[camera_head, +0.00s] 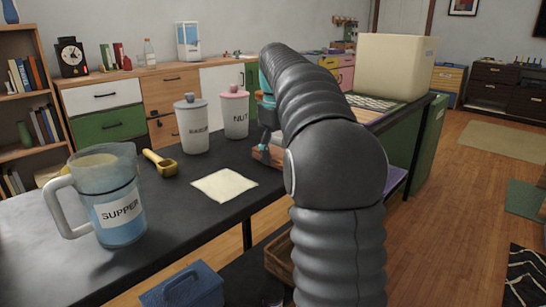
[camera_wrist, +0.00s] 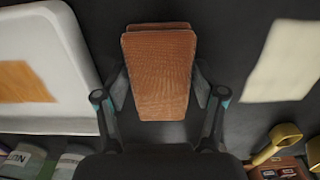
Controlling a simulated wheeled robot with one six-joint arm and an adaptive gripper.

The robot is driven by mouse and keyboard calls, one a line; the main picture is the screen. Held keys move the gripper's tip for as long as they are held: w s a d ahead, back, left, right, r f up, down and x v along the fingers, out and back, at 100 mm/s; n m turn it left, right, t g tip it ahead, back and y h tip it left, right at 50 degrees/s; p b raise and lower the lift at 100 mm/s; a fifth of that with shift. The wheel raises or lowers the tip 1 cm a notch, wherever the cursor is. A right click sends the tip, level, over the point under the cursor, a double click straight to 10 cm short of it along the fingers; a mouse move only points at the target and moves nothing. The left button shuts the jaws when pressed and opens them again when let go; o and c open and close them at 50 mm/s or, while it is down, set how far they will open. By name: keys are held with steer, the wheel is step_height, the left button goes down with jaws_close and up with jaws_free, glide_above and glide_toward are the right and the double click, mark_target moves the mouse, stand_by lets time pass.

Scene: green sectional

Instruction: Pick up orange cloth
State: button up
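In the wrist view an orange square of cloth-like material (camera_wrist: 22,82) lies flat inside the white tray or bin (camera_wrist: 66,40) at the left, partly cut off by the picture edge. My gripper (camera_wrist: 162,88) has its two fingers spread on either side of a brown-orange textured block (camera_wrist: 160,75). Whether the fingers press on the block is unclear. In the head view my arm hides most of my gripper. A brownish thing (camera_head: 264,155) shows low beside it, over the dark table (camera_head: 110,270). The inside of the cream bin (camera_head: 394,66) is hidden there.
A cream cloth (camera_head: 224,185) lies flat on the table; it also shows in the wrist view (camera_wrist: 285,60). Two lidded canisters (camera_head: 192,125) (camera_head: 234,112), a yellow scoop (camera_head: 160,163) and a jug marked SUPPER (camera_head: 115,200) stand or lie left of my arm.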

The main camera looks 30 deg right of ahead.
steer(key=c, duration=0.3)
steer(key=shift+r, duration=0.6)
steer(key=r+p, duration=0.1)
steer(key=r, duration=0.1)
steer(key=d+r+p, duration=0.1)
steer(key=r, duration=0.1)
steer(key=shift+s+d, duration=0.1)
steer(key=shift+d, duration=0.05)
steer(key=d+r+p, duration=0.1)
steer(key=d+r, duration=0.1)
steer(key=d, duration=0.1)
steer(key=s+d+r+p, duration=0.1)
steer(key=d+r, duration=0.1)
steer(key=d, duration=0.1)
steer(key=s+d+r+p, duration=0.1)
steer(key=d, duration=0.3)
steer(key=shift+d+r, duration=0.1)
steer(key=shift+r, duration=0.3)
